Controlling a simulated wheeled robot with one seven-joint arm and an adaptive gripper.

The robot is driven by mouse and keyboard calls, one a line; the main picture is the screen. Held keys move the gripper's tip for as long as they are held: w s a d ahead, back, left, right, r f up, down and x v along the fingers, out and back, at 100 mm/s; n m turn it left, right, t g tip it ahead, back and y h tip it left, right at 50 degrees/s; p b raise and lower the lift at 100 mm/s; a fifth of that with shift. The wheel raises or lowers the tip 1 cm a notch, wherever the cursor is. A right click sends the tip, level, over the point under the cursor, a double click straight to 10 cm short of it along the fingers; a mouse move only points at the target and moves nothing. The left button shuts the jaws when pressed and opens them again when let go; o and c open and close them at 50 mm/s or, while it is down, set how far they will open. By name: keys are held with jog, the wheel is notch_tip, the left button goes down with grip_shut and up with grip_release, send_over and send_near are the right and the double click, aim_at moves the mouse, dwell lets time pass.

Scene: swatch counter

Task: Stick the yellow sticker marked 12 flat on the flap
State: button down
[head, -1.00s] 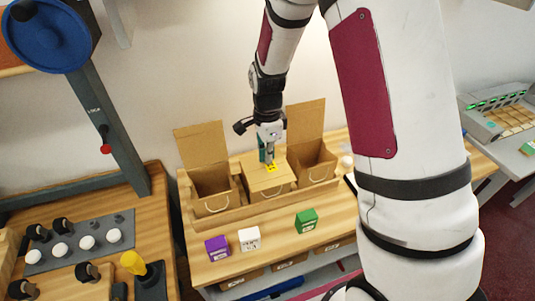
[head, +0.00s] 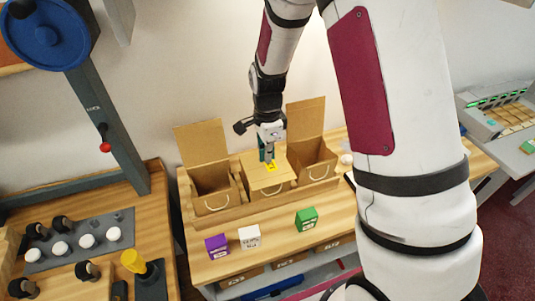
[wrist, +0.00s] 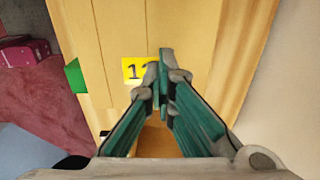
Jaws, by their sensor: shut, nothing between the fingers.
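The yellow sticker (head: 271,167) lies on the closed flap (head: 260,178) of the middle cardboard box. In the wrist view the sticker (wrist: 133,69) shows a black 1 and part of a second digit. The fingers hide its right part. It looks flat there. My gripper (head: 269,158) is over the flap at the sticker; in the wrist view its green-sided fingers (wrist: 164,82) are shut with nothing between them. I cannot tell whether the fingertips touch the sticker.
Open boxes stand left (head: 212,184) and right (head: 311,158) of the middle one, their lids upright behind. Purple (head: 217,246), white (head: 250,236) and green (head: 306,219) small boxes sit on the wooden counter (head: 280,232) in front. The counter between them is clear.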

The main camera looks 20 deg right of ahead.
jog(key=c, duration=1.9)
grip_release()
